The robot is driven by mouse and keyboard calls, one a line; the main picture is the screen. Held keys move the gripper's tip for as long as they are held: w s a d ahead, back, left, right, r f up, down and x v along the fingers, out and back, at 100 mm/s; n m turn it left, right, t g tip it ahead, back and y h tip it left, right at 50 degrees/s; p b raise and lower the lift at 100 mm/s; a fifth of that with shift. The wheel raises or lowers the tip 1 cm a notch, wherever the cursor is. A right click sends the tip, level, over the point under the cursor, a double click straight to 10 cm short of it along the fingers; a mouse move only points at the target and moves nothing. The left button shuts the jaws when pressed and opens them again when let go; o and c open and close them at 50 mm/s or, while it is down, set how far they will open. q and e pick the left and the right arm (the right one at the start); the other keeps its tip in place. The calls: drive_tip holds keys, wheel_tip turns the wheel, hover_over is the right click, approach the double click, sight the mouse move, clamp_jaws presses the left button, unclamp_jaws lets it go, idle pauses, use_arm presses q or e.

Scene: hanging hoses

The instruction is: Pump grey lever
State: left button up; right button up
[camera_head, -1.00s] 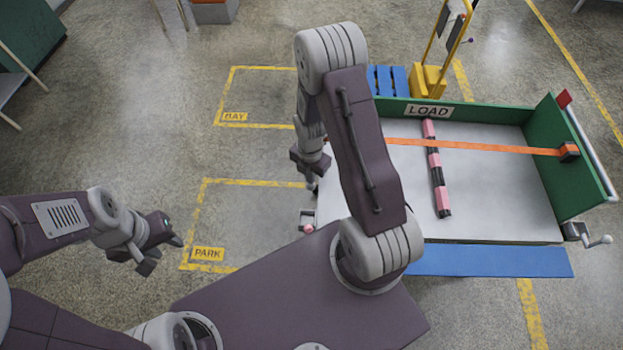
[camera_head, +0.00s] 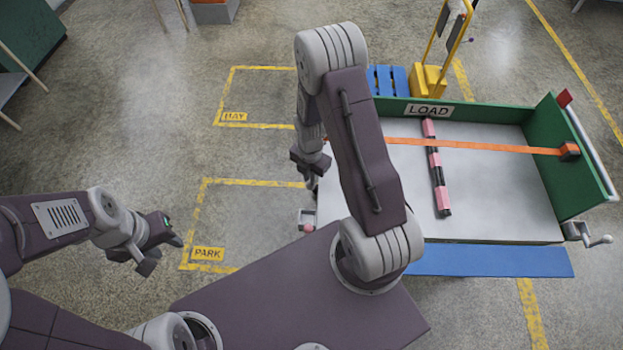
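A grey crank-like lever (camera_head: 597,240) sticks out at the front right corner of the green cart; I cannot tell for sure that it is the task's lever. A smaller grey fitting with a pink end (camera_head: 307,219) is at the cart's left edge. My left gripper (camera_head: 163,254) is open and empty over the floor at the left, well away from the cart. My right gripper (camera_head: 312,182) points down beside the cart's left edge, above the small fitting in the picture. My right arm partly covers this area, and its finger gap is not clear.
The green cart wall (camera_head: 580,180) bounds a grey bed with an orange strap (camera_head: 480,146) and a pink-and-black bar (camera_head: 435,170). A blue board (camera_head: 490,262) lies in front. A yellow-framed stand (camera_head: 428,80) is behind. The floor bays at left are empty.

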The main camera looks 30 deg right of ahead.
sight(310, 189)
drive_tip(key=shift+f+b, duration=0.5)
drive_tip(key=shift+f, duration=0.25)
drive_tip(key=shift+s+a+f+b, duration=0.2)
drive_tip(key=shift+s+f+b, duration=0.1)
drive_tip(key=shift+f+b, duration=0.35)
drive_tip(key=shift+s+a+f+b, duration=0.2)
drive_tip(key=shift+s+f+b, duration=0.15)
drive_tip(key=shift+f, duration=0.4)
drive_tip(key=shift+s+a+f+b, duration=0.15)
drive_tip(key=shift+f+b, duration=0.45)
drive_tip(key=shift+f, duration=0.15)
drive_tip(key=shift+s+a+f+b, duration=0.1)
drive_tip(key=shift+s+f+b, duration=0.05)
drive_tip(key=shift+f+b, duration=0.55)
drive_tip(key=shift+f, duration=0.1)
